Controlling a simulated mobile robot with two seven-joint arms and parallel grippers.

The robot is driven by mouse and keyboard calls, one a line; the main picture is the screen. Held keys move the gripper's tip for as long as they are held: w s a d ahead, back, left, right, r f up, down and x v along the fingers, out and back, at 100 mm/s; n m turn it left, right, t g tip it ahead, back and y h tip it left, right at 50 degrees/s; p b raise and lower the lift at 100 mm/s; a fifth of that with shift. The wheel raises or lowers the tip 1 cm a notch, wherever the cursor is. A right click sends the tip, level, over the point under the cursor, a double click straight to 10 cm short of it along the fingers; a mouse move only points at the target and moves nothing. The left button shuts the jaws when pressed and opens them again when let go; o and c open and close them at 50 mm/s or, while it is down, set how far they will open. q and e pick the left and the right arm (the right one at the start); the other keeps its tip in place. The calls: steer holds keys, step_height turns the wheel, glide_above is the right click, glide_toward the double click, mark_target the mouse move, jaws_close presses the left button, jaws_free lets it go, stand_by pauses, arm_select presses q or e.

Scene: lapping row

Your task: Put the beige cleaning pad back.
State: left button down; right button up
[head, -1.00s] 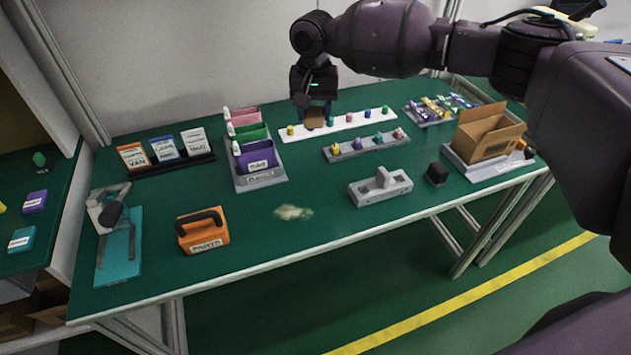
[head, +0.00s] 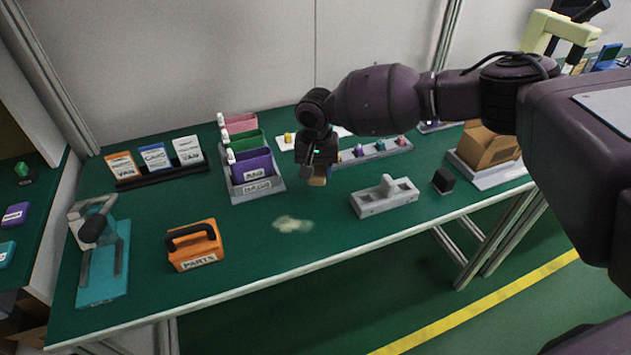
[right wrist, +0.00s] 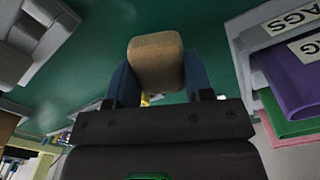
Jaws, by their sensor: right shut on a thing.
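The beige cleaning pad (right wrist: 156,62) is a small tan block between the two fingers of my right gripper (right wrist: 155,85) in the right wrist view. In the head view my right gripper (head: 317,174) is shut on the pad (head: 317,181) and holds it above the green table, right of the bins. A pale smudge (head: 293,224) lies on the table in front of it. My left gripper is not in view.
A grey holder (head: 258,191) with pink, green and purple bins stands left of my right gripper. An orange parts box (head: 195,246) is front left.

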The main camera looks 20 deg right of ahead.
mark_target(316, 189)
step_height(316, 189, down, 4)
steer(key=shift+r+b, duration=0.1)
steer(key=shift+b, duration=0.4)
steer(key=shift+f, duration=0.3)
steer(key=shift+r, duration=0.15)
steer(key=o, duration=0.8)
steer(key=shift+o, duration=0.3)
step_height(316, 189, up, 11)
steer(key=p, duration=0.2)
steer(key=shift+p, duration=0.4)
steer(key=shift+r, duration=0.5)
